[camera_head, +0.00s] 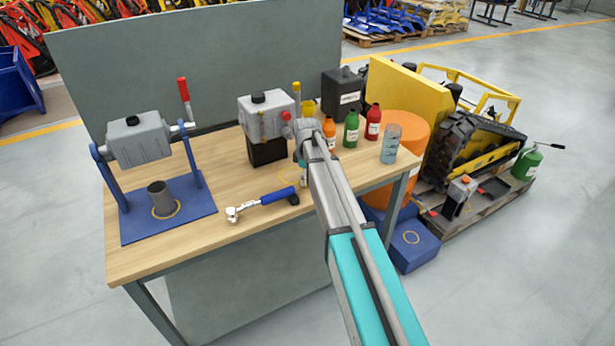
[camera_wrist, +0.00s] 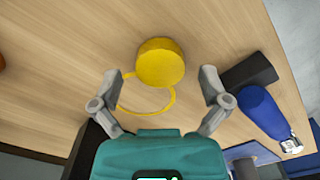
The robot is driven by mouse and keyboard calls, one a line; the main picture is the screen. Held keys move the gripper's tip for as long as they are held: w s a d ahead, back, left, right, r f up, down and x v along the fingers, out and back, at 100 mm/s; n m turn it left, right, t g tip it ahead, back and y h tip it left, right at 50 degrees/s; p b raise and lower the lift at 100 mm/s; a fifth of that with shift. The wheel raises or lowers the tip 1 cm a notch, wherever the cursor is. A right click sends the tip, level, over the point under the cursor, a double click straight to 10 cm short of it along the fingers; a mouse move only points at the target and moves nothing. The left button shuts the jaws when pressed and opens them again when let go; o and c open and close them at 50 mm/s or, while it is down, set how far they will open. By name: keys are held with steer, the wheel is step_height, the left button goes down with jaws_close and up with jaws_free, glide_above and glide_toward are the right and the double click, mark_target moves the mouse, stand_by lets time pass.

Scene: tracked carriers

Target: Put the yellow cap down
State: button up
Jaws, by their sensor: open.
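The yellow cap (camera_wrist: 161,62) is a round disc in the wrist view, resting on the wooden table top. It overlaps the upper edge of a thin yellow ring marking (camera_wrist: 170,103) on the table. I cannot make out the cap in the head view, where my arm covers that spot.
A blue-handled wrench (camera_wrist: 266,112) lies close to the right finger. A grey tank on a black base (camera_head: 266,150) stands behind the ring. Several bottles (camera_head: 351,130) and a clear beaker (camera_head: 390,145) stand to the right. A blue stand (camera_head: 190,222) is on the left.

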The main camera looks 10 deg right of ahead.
steer(key=shift+r, duration=0.1)
step_height(320, 180, up, 12)
steer(key=p, duration=1.2)
stand_by(0.3)
stand_by(0.6)
steer(key=s+d+m, duration=0.1)
steer(key=s+m, duration=1.1)
steer(key=s, duration=1.5)
steer(key=shift+s+m, duration=0.2)
steer(key=shift+m, duration=0.1)
